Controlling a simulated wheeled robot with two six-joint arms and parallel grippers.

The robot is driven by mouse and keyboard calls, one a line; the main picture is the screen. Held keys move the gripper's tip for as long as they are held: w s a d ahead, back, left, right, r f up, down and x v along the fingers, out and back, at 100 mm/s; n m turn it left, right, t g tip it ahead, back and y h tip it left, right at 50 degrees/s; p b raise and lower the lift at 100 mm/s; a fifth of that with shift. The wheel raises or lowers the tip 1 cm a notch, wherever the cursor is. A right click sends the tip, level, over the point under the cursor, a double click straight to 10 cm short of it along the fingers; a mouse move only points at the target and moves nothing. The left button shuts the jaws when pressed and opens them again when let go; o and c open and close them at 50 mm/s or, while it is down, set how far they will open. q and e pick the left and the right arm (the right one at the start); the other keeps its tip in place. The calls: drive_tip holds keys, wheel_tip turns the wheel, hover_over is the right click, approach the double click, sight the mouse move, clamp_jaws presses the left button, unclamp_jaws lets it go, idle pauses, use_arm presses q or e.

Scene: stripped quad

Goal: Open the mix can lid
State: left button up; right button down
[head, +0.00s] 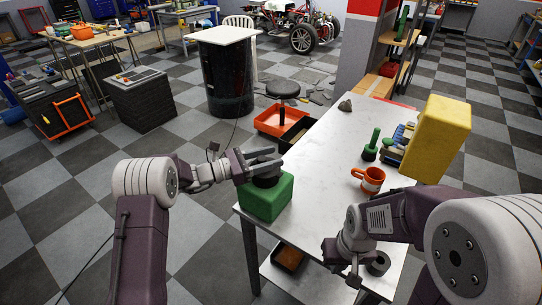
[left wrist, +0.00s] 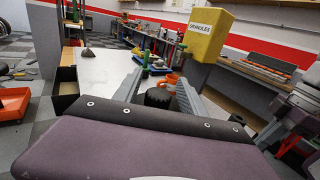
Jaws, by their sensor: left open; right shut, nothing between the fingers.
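The mix can is a green block-shaped can (head: 266,198) at the near left corner of the metal table. Its round black lid (head: 265,180) is on top and also shows in the left wrist view (left wrist: 157,97). My left gripper (head: 279,161) is open at the lid, with one finger on each side of it in the left wrist view. Whether the fingers touch the lid I cannot tell. The can's body is hidden in the left wrist view. My right gripper (head: 350,278) is shut and empty at the table's near edge, away from the can.
On the table (head: 325,150) are an orange mug (head: 369,180), a green bottle-like thing (head: 371,146) and a small grey lump (head: 345,105). A yellow granules box (head: 437,138) stands high at the right. An orange tray (head: 280,119) lies on the floor beyond. The table's middle is clear.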

use_arm(q)
drive_tip(key=shift+w+d, duration=0.15)
drive_tip(key=shift+w, duration=0.05)
clamp_jaws()
idle(1.3)
